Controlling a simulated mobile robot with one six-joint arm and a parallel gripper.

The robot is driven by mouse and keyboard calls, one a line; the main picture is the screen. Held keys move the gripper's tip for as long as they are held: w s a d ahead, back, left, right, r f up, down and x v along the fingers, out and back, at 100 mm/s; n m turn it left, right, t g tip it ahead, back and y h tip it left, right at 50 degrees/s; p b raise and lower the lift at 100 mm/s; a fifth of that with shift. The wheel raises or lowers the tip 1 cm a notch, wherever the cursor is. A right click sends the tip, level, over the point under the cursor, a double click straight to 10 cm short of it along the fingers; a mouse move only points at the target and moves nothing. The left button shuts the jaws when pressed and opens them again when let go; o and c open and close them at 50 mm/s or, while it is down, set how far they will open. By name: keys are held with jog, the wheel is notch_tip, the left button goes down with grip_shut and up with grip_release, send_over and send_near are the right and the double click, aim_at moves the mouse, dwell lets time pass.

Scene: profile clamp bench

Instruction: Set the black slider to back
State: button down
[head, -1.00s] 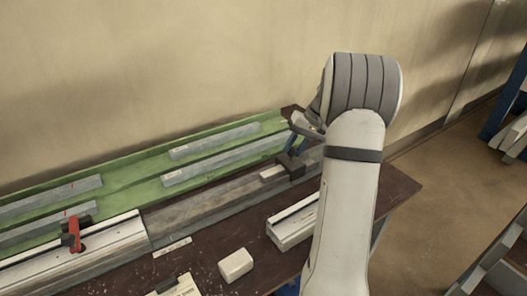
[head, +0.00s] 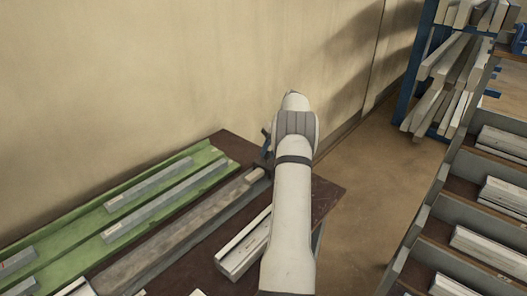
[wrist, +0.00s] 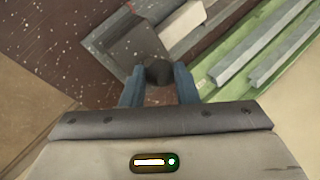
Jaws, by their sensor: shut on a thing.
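The black slider (wrist: 138,48) is a dark block with a rounded knob (wrist: 158,73) in the wrist view. My gripper (wrist: 159,82) has its blue fingers shut on the knob. In the head view my gripper (head: 266,145) is at the far end of the grey rail (head: 165,235), near the table's back right corner. The slider is mostly hidden there by my arm and fingers. A pale block (wrist: 182,20) sits close beside the slider in the wrist view.
A green tray (head: 85,215) with several grey bars lies left of the rail. A white profile (head: 243,245) lies on the brown table (head: 327,200) just left of my arm. Racks of profiles (head: 455,215) stand at the right. A plain wall is behind the table.

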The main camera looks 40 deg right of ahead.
jog(key=shift+d+r, duration=0.1)
jog(key=shift+d, duration=0.15)
jog(key=c, duration=1.4)
grip_release()
jog(key=shift+d, duration=0.1)
jog(key=shift+o, duration=1.4)
jog(key=shift+w, duration=0.1)
jog(key=v, duration=0.7)
jog(key=shift+r, duration=0.25)
